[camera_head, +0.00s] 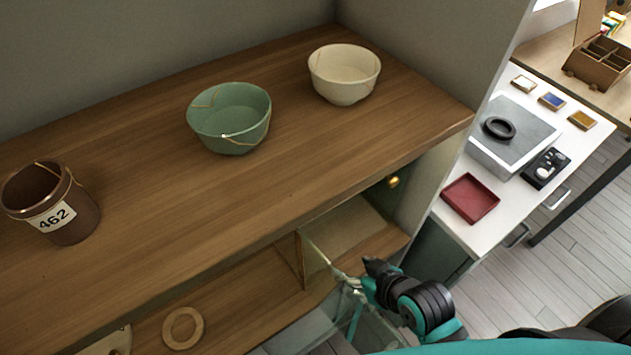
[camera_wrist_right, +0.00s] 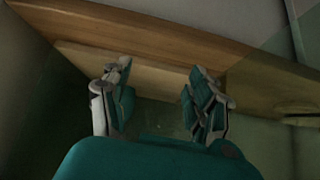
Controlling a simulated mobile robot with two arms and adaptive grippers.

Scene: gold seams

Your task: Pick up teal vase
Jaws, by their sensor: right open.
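I see no clear teal vase in either view. A sage-green bowl (camera_head: 230,125) with gold seams stands upright on the wooden counter. My right gripper (camera_head: 354,278) is low in front of the counter, at the opening of the cabinet below its top, apart from the bowl. In the right wrist view my right gripper (camera_wrist_right: 160,88) has its two fingers spread, with nothing held between them. Beyond the fingertips is a wooden board edge (camera_wrist_right: 150,72). My left gripper is not in view.
A cream bowl (camera_head: 344,76) and a brown cup (camera_head: 68,210) labelled 462 also stand on the counter (camera_head: 160,170). Below, a wooden ring (camera_head: 183,327) lies on a shelf. A clear panel (camera_head: 315,262) is close to my right gripper. A white desk with a red tray (camera_head: 470,198) is at right.

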